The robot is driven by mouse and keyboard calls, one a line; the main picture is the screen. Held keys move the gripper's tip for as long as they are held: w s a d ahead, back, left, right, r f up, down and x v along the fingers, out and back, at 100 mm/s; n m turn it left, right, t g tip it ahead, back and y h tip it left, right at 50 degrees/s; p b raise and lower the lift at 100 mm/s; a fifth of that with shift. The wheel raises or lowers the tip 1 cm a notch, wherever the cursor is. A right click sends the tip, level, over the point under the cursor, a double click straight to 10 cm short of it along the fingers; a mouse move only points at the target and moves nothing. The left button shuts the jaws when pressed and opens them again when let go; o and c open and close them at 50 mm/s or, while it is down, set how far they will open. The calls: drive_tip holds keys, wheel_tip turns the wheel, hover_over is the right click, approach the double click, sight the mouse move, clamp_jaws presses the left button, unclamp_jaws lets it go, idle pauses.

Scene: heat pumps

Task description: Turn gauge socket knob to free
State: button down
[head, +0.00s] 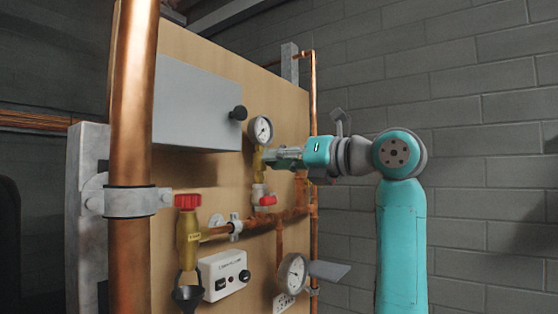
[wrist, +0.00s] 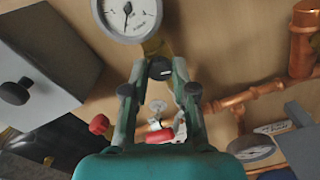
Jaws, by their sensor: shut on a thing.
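The upper gauge (head: 261,130) has a white dial and sits on a brass-coloured socket (head: 258,160) on the wooden board. The gauge also shows at the top of the wrist view (wrist: 127,14). My gripper (head: 268,156) reaches in from the right at the socket, just below the gauge. In the wrist view, my gripper's fingertips (wrist: 159,72) are closed on the dark gauge socket knob (wrist: 160,68), which sits between them. The fingers partly hide the knob, and its turned position cannot be told. In the head view the gripper covers it.
A red-handled valve (head: 266,200) sits just below the socket. A grey box (head: 195,105) with a black knob is to the left. A lower gauge (head: 293,273), a brass valve (head: 188,240) and copper pipes (head: 131,90) surround the area. Free room lies right of the board.

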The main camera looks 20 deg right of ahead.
drive_tip(key=shift+f, duration=0.1)
idle(0.3)
drive_tip(key=c, duration=0.9)
unclamp_jaws()
drive_tip(key=shift+c, duration=0.2)
drive_tip(key=v, duration=1.2)
